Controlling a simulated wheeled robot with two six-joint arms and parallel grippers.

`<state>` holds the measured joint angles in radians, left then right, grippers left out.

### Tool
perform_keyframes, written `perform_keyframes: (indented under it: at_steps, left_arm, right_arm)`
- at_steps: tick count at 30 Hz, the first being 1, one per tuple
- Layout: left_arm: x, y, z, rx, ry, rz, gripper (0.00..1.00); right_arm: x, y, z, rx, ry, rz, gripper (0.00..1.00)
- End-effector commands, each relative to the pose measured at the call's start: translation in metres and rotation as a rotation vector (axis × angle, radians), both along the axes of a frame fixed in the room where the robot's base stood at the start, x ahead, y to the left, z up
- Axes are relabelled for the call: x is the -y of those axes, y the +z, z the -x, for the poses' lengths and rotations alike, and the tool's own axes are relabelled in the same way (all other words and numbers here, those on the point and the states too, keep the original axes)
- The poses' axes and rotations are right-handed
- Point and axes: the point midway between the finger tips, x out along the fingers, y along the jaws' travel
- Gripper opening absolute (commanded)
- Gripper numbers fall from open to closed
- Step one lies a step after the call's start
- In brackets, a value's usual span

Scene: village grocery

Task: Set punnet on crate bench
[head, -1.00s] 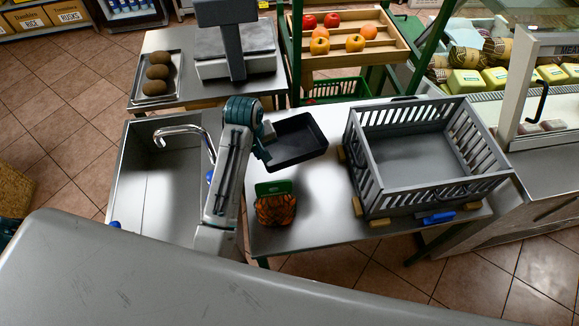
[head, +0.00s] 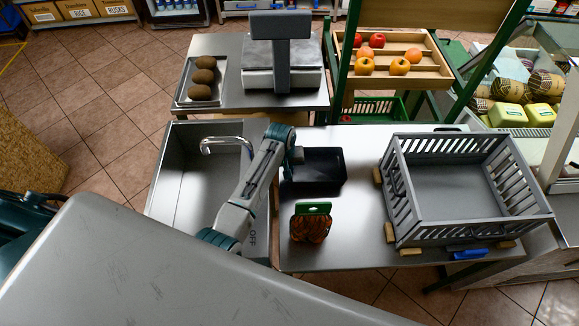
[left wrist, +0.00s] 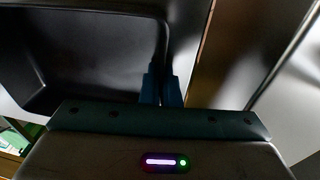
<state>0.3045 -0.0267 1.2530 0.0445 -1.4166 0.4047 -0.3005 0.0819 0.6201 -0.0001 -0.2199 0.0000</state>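The punnet appears to be the empty black tray (head: 319,168), over the left back part of the steel bench. My left gripper (head: 294,158) is at its left side. In the left wrist view, the blue fingertips (left wrist: 162,88) are close together at the rim of the black tray (left wrist: 85,50), apparently pinching it. I cannot tell whether its base touches the bench. The grey slatted crate (head: 396,195) stands on the right of the bench (head: 345,240), apart from the tray. My right gripper is not in view.
A net bag of orange produce (head: 311,226) with a green label stands in front of the tray. A sink (head: 180,200) with a tap is at left. Wooden blocks (head: 410,251) and a blue-handled item (head: 469,254) lie by the crate. The front middle bench is bare.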

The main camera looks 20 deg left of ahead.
Motion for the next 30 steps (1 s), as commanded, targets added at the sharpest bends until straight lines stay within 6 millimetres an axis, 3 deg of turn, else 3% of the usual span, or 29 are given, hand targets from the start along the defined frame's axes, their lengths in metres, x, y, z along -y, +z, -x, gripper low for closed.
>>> perform_keyframes:
  at_steps: [4, 12, 16, 25, 30]
  left_arm:
    - [0.0, -0.004, 0.0, 0.002, 0.0, 0.0, 0.0]
    - [0.0, -0.007, 0.0, 0.001, 0.0, 0.0, 0.0]
    - [0.0, -0.006, 0.0, 0.001, 0.0, 0.0, 0.24]
    - [0.0, -0.005, 0.0, 0.001, 0.0, 0.001, 0.24]
    - [-0.001, 0.009, 0.001, 0.004, 0.001, 0.0, 0.24]
  right_arm:
    - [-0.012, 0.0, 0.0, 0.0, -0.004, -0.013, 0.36]
    - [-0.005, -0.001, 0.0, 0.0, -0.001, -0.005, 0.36]
    - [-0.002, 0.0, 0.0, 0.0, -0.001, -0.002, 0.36]
    - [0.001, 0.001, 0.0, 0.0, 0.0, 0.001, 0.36]
    - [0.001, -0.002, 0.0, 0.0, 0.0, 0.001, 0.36]
